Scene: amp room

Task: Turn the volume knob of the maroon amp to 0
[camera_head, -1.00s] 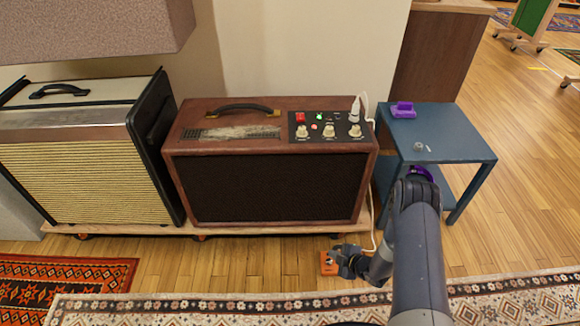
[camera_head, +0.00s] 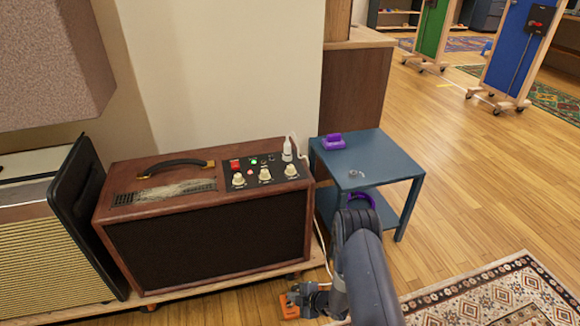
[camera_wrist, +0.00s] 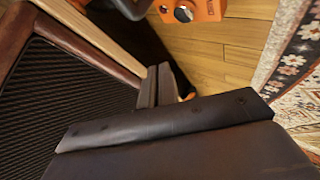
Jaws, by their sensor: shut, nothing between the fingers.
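The maroon amp (camera_head: 205,242) stands on a low wooden platform at the left centre of the head view. Its top panel has a lit red switch (camera_head: 235,165), small lights and a row of three cream knobs: left (camera_head: 238,179), middle (camera_head: 264,174) and right (camera_head: 291,170). Their labels and pointer positions are too small to read. My gripper (camera_head: 300,298) is low in front of the amp's right end, well below the knobs and apart from them. The wrist view shows its dark fingers (camera_wrist: 155,88) together and empty, beside the amp's grille (camera_wrist: 60,100).
An orange pedal (camera_head: 289,306) lies on the floor by my gripper. A white plug (camera_head: 287,152) with a cable stands behind the right knob. A blue side table (camera_head: 385,168) with a purple object (camera_head: 332,141) is right of the amp. Another amp (camera_head: 45,250) is at left.

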